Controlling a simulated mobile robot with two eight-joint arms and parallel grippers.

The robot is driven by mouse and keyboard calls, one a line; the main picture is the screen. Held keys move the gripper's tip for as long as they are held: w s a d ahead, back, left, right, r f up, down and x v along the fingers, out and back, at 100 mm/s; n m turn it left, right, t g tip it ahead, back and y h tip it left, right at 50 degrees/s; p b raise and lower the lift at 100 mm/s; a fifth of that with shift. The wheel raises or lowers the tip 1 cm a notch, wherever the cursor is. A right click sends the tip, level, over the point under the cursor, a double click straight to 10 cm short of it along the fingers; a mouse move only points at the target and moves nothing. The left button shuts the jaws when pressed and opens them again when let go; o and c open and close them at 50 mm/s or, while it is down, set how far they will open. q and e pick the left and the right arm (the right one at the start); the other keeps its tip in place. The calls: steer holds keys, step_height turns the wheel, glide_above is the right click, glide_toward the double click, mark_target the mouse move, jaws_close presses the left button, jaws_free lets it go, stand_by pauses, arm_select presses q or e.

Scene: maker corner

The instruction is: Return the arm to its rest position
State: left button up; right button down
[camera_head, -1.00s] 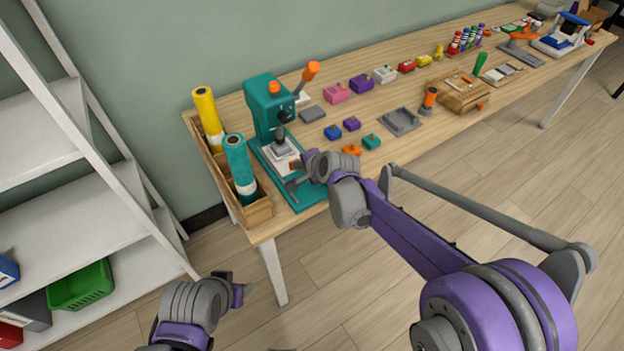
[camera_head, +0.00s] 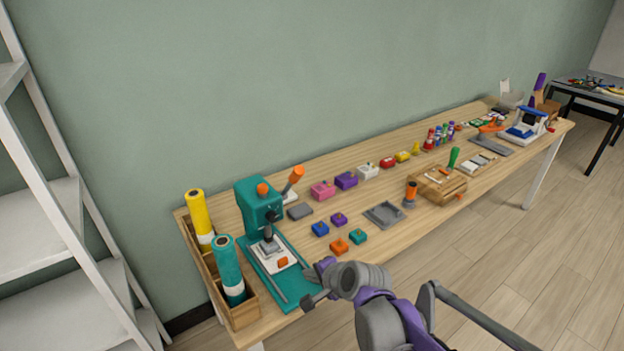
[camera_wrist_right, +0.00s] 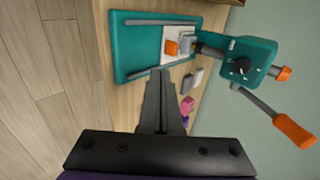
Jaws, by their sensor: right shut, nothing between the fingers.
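My right gripper (camera_head: 314,284) is at the front edge of the workbench, beside the teal press's base. In the right wrist view its fingers (camera_wrist_right: 160,76) are together with nothing between them. The teal press (camera_head: 258,207) stands at the left end of the bench; it also shows in the right wrist view (camera_wrist_right: 248,62). A small orange piece (camera_head: 283,261) sits on the press's white plate, and it shows in the right wrist view (camera_wrist_right: 172,47), apart from the fingers. My left gripper is out of view.
The wooden workbench (camera_head: 330,262) carries small coloured blocks, a grey tray (camera_head: 385,214) and a wooden box (camera_head: 440,184). Teal and yellow rolls (camera_head: 229,268) stand in a wooden holder at the left end. White shelves (camera_head: 50,220) are at the left. Open floor lies at right.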

steer(key=s+d+r+n+g+h+p, duration=0.1)
steer(key=s+d+n+p, duration=0.3)
steer(key=s+d, duration=0.5)
steer(key=s+d+r+n+g+h+p, duration=0.1)
steer(key=s+d+n+h+p, duration=0.3)
steer(key=s+d, duration=0.6)
steer(key=s+n, duration=0.2)
steer(key=s, duration=0.4)
steer(key=shift+n+h, duration=0.3)
steer(key=shift+n, duration=0.1)
steer(key=c, duration=1.5)
jaws_free()
steer(key=shift+r, duration=0.1)
steer(key=shift+c, duration=0.2)
